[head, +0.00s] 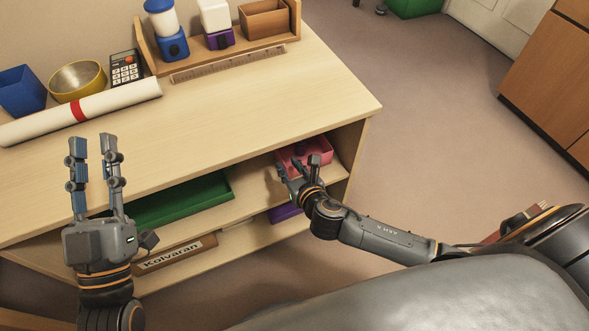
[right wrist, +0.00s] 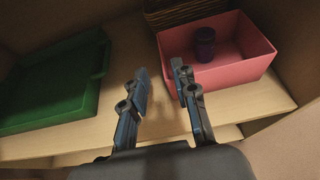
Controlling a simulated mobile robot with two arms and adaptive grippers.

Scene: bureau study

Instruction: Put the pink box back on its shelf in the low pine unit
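The pink box (right wrist: 232,73) is an open-topped box on the upper shelf (right wrist: 150,125) of the low pine unit, at its right end. A dark purple round item (right wrist: 204,44) is inside it. In the head view the pink box (head: 318,150) is partly hidden by my right gripper (head: 301,164). In the right wrist view my right gripper (right wrist: 160,72) is open and empty, and its right finger overlaps the box's left wall; I cannot tell whether they touch. My left gripper (head: 92,140) is open and empty above the unit's front left.
A green tray (head: 180,200) lies left of the pink box on the same shelf. A woven basket (right wrist: 182,10) is behind the box. Below are a purple item (head: 284,212) and a "Kolvaran" sign (head: 175,254). The top's front right is clear; a paper roll (head: 85,110) lies at left.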

